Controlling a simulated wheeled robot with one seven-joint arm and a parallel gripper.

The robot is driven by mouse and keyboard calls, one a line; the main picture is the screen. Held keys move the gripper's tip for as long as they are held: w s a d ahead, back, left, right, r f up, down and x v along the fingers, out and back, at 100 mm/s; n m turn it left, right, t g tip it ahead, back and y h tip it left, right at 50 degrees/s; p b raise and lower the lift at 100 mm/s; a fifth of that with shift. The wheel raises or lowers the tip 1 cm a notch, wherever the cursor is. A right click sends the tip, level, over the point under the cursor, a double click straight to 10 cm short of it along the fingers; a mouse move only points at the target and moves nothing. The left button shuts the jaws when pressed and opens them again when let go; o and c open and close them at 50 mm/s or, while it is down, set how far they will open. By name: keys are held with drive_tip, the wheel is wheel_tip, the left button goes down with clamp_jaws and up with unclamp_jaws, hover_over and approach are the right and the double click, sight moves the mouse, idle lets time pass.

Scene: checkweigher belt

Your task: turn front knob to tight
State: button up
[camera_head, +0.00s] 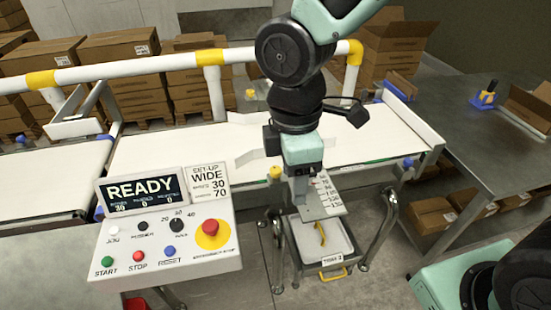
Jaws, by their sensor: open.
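The front knob (275,172) is a small yellow knob at the near edge of the white belt, just left of my gripper. Its turn position cannot be told at this size. My gripper (303,208) points down in front of the belt, over a pale scale plate (326,195) with printed numbers. It is open, with nothing seen between the fingers, and looks apart from the knob. My wrist and gripper hide part of the plate and the near belt edge. A similar yellow knob (250,94) stands at the far side of the belt.
A control panel (165,240) with a READY display (143,192), buttons and a red stop knob (211,231) stands at left. A tray (322,246) sits below my gripper. A white rail with yellow joints (210,57) runs behind the belt (170,150). A dark table (470,130) is at right.

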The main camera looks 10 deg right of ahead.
drive_tip(key=w+n+p, duration=0.3)
drive_tip(key=w+n, duration=0.6)
drive_tip(key=w, duration=0.3)
drive_tip(key=n+p, duration=0.2)
drive_tip(key=n, duration=0.4)
approach(276, 169)
drive_tip(key=shift+n, duration=0.3)
wheel_tip(276, 169, down, 9)
drive_tip(key=p, duration=0.4)
drive_tip(key=shift+s+d+r+p, duration=0.1)
drive_tip(key=shift+r+p, duration=0.05)
drive_tip(key=shift+p, duration=0.25)
drive_tip(key=shift+c, duration=0.3)
drive_tip(key=c, duration=0.9)
